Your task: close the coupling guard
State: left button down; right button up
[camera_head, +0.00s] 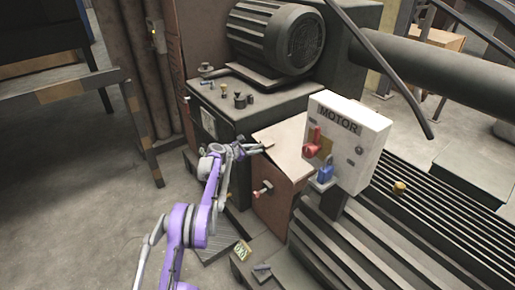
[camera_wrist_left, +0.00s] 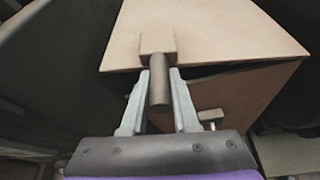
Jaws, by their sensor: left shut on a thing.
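The coupling guard is a tan-brown box with a lid (camera_head: 287,145) in the middle of the head view, left of the white MOTOR box. In the left wrist view the lid (camera_wrist_left: 215,32) fills the top, and a dark wedge-shaped gap shows between it and the guard body (camera_wrist_left: 250,95). A short dark round handle (camera_wrist_left: 159,82) sticks out from a block on the lid's near edge. My left gripper (camera_head: 262,148) is at the lid's left edge, its fingers (camera_wrist_left: 159,92) shut on the handle from both sides. My right gripper is not in view.
The MOTOR box (camera_head: 347,140) with a red switch and blue padlock stands right of the guard. A bolt (camera_head: 263,189) sticks out of the guard's front. A ribbed motor (camera_head: 275,38) is behind. A small tag (camera_head: 241,251) lies in front.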

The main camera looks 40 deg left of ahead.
pick_arm(q)
jog(key=shift+n, duration=0.4)
jog(key=shift+w+a+f+b, duration=0.1)
jog(key=shift+a+f+b, duration=0.15)
jog(key=shift+f+b, duration=0.85)
jog(key=shift+a+f+b, duration=0.2)
jog(key=shift+f+b, duration=0.15)
jog(key=shift+f, duration=1.3)
jog(key=c, duration=0.7)
grip_release()
jog(key=v, duration=1)
jog(key=shift+s+a+r+p, duration=0.2)
jog(key=shift+s+p, duration=0.15)
jog(key=shift+p, duration=0.05)
